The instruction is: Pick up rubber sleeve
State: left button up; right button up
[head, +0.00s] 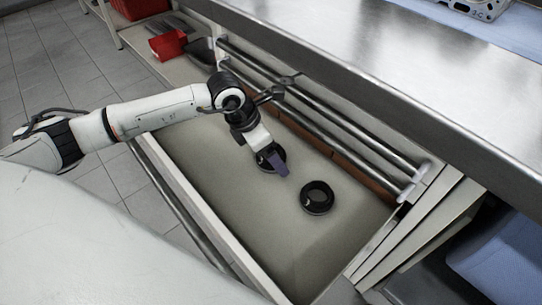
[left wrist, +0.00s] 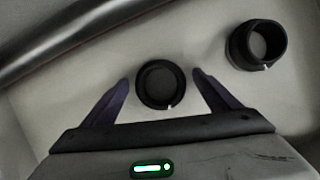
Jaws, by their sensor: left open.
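Two black ring-shaped rubber sleeves lie apart on the pale floor of a drawer-like tray. One sleeve (head: 317,197) is in the open, to the right of my left gripper in the head view; it is at the upper right in the left wrist view (left wrist: 257,45). The other sleeve (left wrist: 160,84) shows between my left fingertips in the wrist view; in the head view it is mostly hidden behind the gripper. My left gripper (head: 274,163) is open, pointing down over this sleeve, its purple fingers on either side (left wrist: 161,82). Whether they touch it, I cannot tell. My right gripper is not in view.
The tray (head: 215,212) has raised walls, and metal rails (head: 330,125) run along its far side. A steel bench top (head: 350,60) overhangs that side. A red bin (head: 168,45) stands on a shelf at the upper left. The tray's near floor is clear.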

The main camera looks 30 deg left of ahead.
pick_arm(q)
jog(key=c, duration=1.2)
